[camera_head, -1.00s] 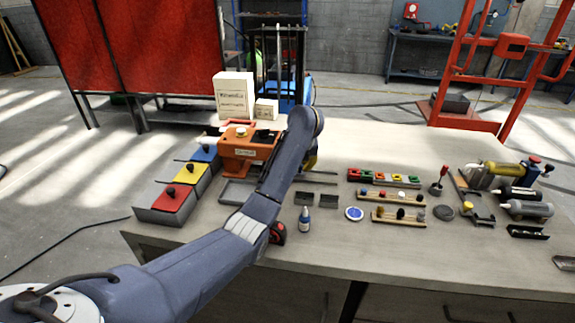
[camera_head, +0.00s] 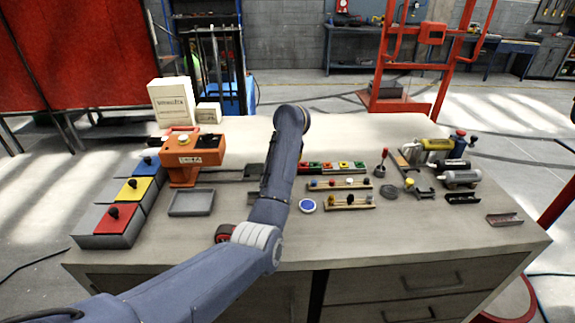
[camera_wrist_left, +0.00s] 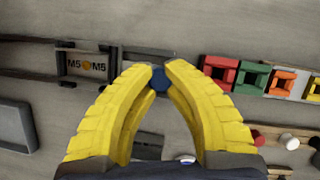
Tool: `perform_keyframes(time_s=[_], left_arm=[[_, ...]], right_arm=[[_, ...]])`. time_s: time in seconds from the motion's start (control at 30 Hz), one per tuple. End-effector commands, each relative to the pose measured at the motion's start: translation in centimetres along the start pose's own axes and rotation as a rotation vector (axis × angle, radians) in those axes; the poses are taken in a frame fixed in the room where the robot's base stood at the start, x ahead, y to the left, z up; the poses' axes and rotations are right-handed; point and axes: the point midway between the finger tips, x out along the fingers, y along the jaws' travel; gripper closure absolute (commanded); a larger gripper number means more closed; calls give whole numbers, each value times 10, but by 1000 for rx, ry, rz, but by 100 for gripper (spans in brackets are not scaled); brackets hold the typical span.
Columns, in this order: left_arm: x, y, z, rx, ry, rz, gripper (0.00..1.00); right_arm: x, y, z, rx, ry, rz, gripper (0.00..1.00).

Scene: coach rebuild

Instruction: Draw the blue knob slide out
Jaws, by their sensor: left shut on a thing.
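In the left wrist view, the yellow fingers of my left gripper (camera_wrist_left: 158,72) meet around a small blue knob (camera_wrist_left: 160,83). The gripper is shut on it. A dark grey slide body (camera_wrist_left: 146,55) shows just behind the fingertips, partly hidden by them. A grey block marked M5 (camera_wrist_left: 85,65) sits to its left with thin rails beside it. In the head view, my left arm reaches over the bench and hides the gripper and the blue knob. My right gripper is in neither view.
Coloured blocks (camera_wrist_left: 250,76) stand close right of the fingers. A grey tray (camera_head: 191,203) and an orange device (camera_head: 192,150) lie left of the arm. Bins with red (camera_head: 112,220), yellow and blue lids line the left edge. Bottles (camera_head: 438,144) stand at the right.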

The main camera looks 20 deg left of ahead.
Motion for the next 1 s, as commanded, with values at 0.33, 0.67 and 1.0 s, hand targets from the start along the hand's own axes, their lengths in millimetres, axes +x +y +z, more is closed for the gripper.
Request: perform_keyframes(time_s=[0.33,0.67,1.0], left_arm=[[-5,-4,2,2,-6,-9,83],[-2,-3,0,1,-1,-6,53],[-11,-3,0,0,-1,-5,53]], right_arm=[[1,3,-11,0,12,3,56],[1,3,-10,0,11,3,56],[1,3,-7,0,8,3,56]])
